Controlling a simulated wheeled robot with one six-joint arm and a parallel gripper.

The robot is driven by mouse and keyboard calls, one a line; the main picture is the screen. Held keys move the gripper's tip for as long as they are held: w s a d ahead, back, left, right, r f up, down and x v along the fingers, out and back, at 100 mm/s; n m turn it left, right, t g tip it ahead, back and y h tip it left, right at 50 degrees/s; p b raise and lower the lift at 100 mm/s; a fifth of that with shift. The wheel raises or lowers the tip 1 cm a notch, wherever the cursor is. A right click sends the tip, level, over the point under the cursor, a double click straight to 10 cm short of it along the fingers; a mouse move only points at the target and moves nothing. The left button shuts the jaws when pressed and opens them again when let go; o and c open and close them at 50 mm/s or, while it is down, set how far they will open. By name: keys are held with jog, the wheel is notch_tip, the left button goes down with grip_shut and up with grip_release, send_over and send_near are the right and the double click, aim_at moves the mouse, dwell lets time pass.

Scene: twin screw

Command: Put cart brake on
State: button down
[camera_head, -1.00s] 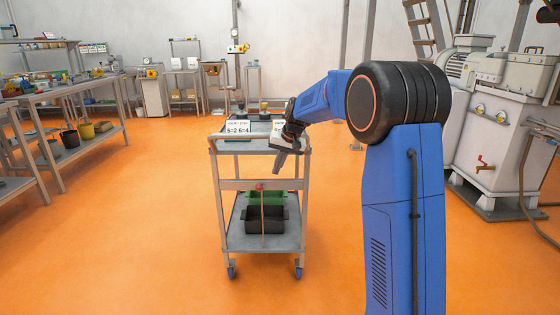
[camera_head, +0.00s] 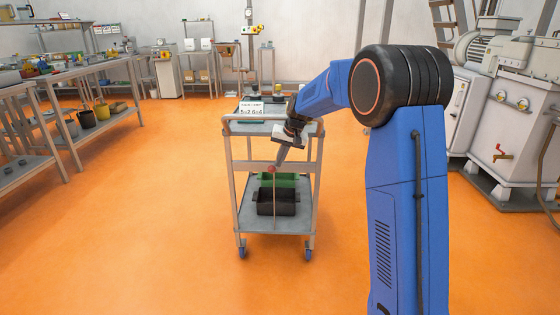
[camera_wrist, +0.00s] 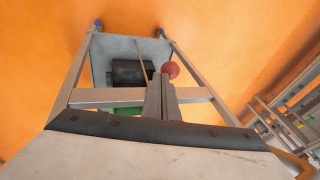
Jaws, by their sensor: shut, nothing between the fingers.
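The cart (camera_head: 229,165) stands upright on the floor in the head view, with its wheels at the bottom. A thin upright lever with a red knob (camera_head: 271,169) rises at the front of its lower shelf. My gripper (camera_head: 280,159) hangs at the front of the cart, pointing down, with its fingertips close to the red knob. In the wrist view, the shut, empty fingers (camera_wrist: 161,93) lie just left of the red knob (camera_wrist: 170,69) and overlap part of its edge. I cannot tell whether they touch it.
The cart's lower shelf (camera_head: 250,216) holds a black bin (camera_head: 287,208) and a green bin (camera_head: 290,181). A label (camera_head: 251,109) stands on the top shelf. Workbenches (camera_head: 75,75) line the left and a grey machine (camera_head: 510,135) stands at right. Orange floor is free around the cart.

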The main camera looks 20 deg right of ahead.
jog(key=shift+s+a+f+t, duration=0.1)
jog(key=shift+s+f+t, duration=0.15)
jog(key=shift+f+t, duration=0.05)
jog(key=shift+s+f, duration=0.1)
jog(key=s+a+f+t, duration=0.1)
jog(key=s+f+t, duration=0.1)
jog(key=f, duration=0.6)
jog(key=shift+s+f+n+h, duration=0.3)
jog(key=shift+s+h, duration=0.1)
jog(key=shift+s, duration=0.25)
jog(key=shift+r, duration=0.2)
jog(key=shift+r, duration=0.6)
